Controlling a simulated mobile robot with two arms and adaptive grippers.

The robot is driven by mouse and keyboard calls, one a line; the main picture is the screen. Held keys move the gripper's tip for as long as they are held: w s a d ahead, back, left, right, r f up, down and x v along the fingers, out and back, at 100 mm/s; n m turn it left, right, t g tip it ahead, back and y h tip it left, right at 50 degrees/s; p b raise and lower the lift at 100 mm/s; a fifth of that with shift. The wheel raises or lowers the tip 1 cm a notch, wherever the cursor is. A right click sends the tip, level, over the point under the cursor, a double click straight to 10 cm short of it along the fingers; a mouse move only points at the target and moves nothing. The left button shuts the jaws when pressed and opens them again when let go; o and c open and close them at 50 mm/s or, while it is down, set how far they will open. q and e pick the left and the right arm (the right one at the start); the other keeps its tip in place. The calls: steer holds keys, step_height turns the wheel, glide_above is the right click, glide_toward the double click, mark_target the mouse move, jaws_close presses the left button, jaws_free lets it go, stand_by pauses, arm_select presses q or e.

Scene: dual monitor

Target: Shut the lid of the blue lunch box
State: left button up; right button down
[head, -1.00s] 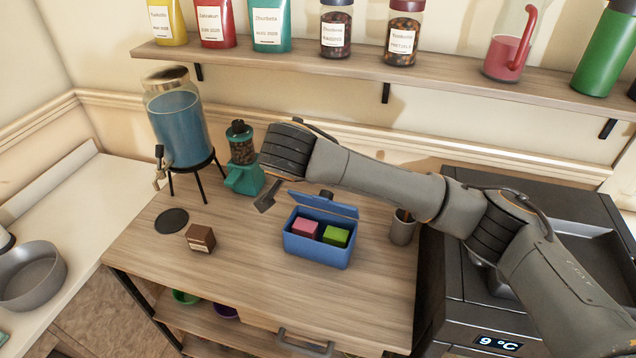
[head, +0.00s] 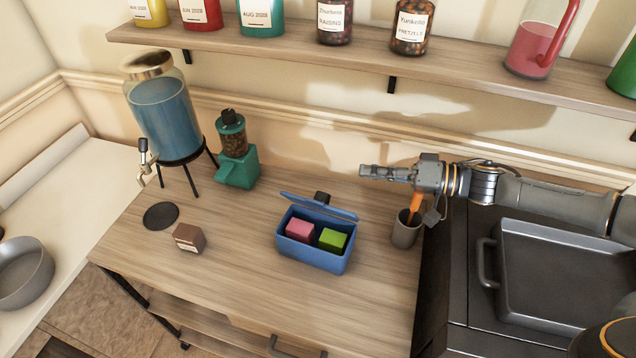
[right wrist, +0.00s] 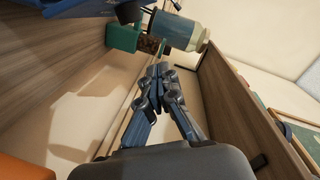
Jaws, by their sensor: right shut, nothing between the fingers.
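The blue lunch box (head: 314,255) stands on the wooden counter with a pink block (head: 300,231) and a green block (head: 332,240) inside. Its lid (head: 318,207) is raised along the back side, leaving the box open. My right gripper (head: 366,172) is shut and empty, above the counter behind and to the right of the box, its fingers pointing left, apart from the lid. The shut fingers also show in the right wrist view (right wrist: 161,70), with part of a blue thing, likely the box, at the top left edge. My left gripper is out of view.
A grey cup (head: 404,234) with an orange-handled tool stands below my right gripper. A teal dispenser (head: 239,168) and a drink jar (head: 166,118) stand at the back left. A brown box (head: 188,238) is at left. A shelf (head: 300,55) runs above; the front counter is clear.

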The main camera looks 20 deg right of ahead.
mark_target(320, 206)
steer(key=shift+n+g+y, duration=0.5)
steer(key=shift+g+y, duration=0.1)
steer(key=shift+g, duration=0.3)
steer(key=a+p, duration=0.1)
steer(key=a, duration=0.2)
steer(key=a+f+p, duration=0.1)
steer(key=a, duration=0.2)
steer(key=a+f+p, duration=0.1)
steer(key=a, duration=0.2)
steer(key=shift+s+a+f+p, duration=0.25)
steer(key=shift+s+p, duration=0.05)
steer(key=shift+s, duration=0.2)
steer(key=shift+f, duration=0.1)
steer(key=shift+a, duration=0.1)
